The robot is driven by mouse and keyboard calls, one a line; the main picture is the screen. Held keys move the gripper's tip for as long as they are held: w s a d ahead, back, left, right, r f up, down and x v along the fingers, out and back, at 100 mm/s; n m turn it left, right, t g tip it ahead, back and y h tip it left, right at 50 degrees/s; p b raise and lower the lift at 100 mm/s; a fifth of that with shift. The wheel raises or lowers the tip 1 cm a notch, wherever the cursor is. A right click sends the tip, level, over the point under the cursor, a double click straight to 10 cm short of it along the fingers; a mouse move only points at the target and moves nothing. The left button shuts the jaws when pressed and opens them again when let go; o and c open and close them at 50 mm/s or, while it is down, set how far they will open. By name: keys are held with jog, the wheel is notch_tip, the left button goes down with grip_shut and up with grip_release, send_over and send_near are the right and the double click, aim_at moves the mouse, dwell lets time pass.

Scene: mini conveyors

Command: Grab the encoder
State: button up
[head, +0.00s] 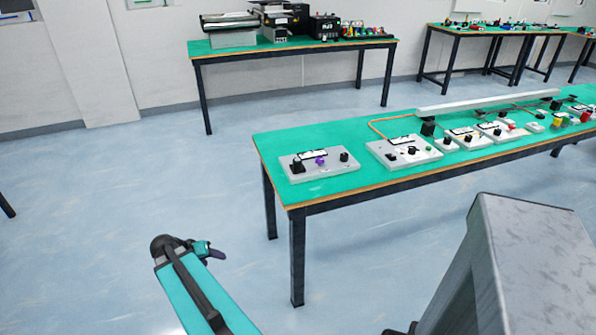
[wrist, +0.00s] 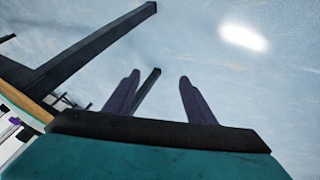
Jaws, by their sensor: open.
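I cannot tell for sure which part is the encoder. On the near green table (head: 375,185), a grey board (head: 320,170) at the left end bears a purple part (head: 320,161) and small black parts. A second pale board (head: 404,151) with black parts lies to its right. In the wrist view, a purple part (wrist: 14,120) shows at the left edge. My gripper (wrist: 158,77) is open and empty, its two dark fingers spread over the floor. In the head view, my teal arm is left of the table, apart from it, and the fingers are not clear.
Several more boards and a long pale bar (head: 488,102) line the near table to the right. A back table (head: 290,50) holds machines. Another table (head: 480,32) stands at the far right. The floor (head: 110,215) left of the near table is clear.

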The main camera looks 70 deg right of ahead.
jog(key=s+d+r+m+h+b, duration=0.25)
jog(key=d+r, duration=0.55)
jog(key=d, duration=0.4)
jog(key=m+g+h+b, duration=0.3)
jog(key=m+h, duration=0.1)
jog(key=m, duration=0.3)
send_near(295, 163)
jog(key=a+r, duration=0.2)
jog(key=a, duration=0.1)
jog(key=shift+w, duration=0.25)
jog(key=shift+f, duration=0.1)
jog(key=x, duration=0.8)
jog(key=shift+w+f+p, duration=0.1)
jog(key=shift+w+p, duration=0.1)
jog(key=shift+p, duration=0.2)
jog(key=shift+s+d+f, duration=0.1)
jog(key=shift+d+f, duration=0.05)
jog(key=shift+d, duration=0.05)
jog(key=shift+t, duration=0.3)
jog(key=shift+p+x, duration=0.55)
jog(key=shift+x, duration=2.05)
jog(key=shift+f, duration=0.15)
